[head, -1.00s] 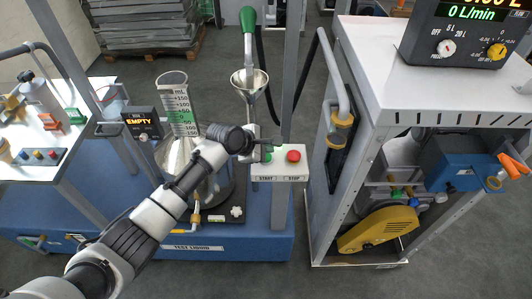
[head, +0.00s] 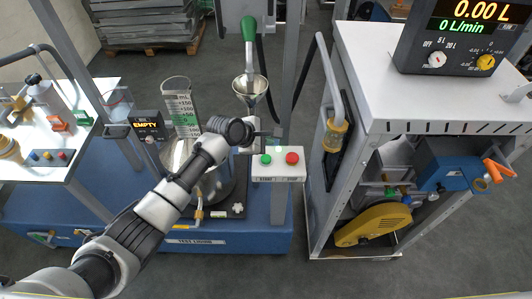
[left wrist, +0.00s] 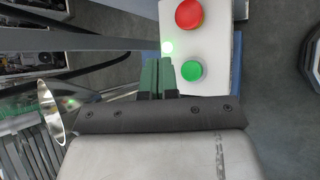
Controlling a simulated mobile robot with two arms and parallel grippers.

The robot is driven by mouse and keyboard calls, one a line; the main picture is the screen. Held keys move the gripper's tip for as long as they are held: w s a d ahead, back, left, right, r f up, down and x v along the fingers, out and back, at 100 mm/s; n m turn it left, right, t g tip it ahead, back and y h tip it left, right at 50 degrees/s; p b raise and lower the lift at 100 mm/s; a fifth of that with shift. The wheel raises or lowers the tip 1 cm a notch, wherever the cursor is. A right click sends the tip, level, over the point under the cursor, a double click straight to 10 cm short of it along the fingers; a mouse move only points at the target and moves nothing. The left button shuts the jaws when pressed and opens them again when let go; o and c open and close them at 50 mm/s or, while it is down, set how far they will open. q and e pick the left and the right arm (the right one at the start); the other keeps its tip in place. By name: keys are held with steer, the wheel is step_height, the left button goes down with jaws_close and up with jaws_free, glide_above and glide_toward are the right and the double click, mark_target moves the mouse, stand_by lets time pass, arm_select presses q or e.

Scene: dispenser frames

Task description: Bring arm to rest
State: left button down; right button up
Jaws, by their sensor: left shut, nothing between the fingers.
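My left arm reaches in from the lower left in the head view. Its gripper (head: 272,141) is shut and empty, just above the control box (head: 279,178) with its green START button (head: 266,160) and red STOP button (head: 292,158). In the left wrist view the dark green fingers (left wrist: 157,76) lie together beside the green button (left wrist: 192,70), apart from it in the picture. The red button (left wrist: 189,14) is farther up, and a small green lamp (left wrist: 167,48) glows at the box's edge. My right gripper is not in view.
A glass measuring vessel (head: 181,107), a funnel (head: 249,84) with a green-handled nozzle (head: 248,30) and a display reading EMPTY (head: 147,125) stand close to my arm. A white-topped cabinet (head: 430,85) stands at right; grey floor is clear in front.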

arm_select(q)
steer(key=shift+f, duration=0.1)
stand_by(0.7)
steer(key=s+a+f+m, duration=0.1)
steer(key=s+f+m, duration=0.15)
steer(key=s, duration=0.25)
steer(key=s+a+f+m, duration=0.1)
steer(key=s+m, duration=0.2)
steer(key=s, duration=0.2)
steer(key=s+a+r+m+g+y, duration=0.15)
steer(key=s+a+m+y, duration=0.35)
steer(key=s+a, duration=0.6)
steer(key=s+a+r+m+y, duration=0.2)
steer(key=s+a+m, duration=0.6)
steer(key=s, duration=0.7)
step_height(320, 180, down, 31)
steer(key=s+g+b, duration=0.2)
steer(key=b, duration=0.2)
steer(key=s+a+f+b, duration=0.2)
steer(key=s+f, duration=1.3)
steer(key=f, duration=0.3)
steer(key=shift+s+a+g+b, duration=0.15)
steer(key=shift+a+g+b, duration=0.2)
steer(key=shift+g, duration=0.1)
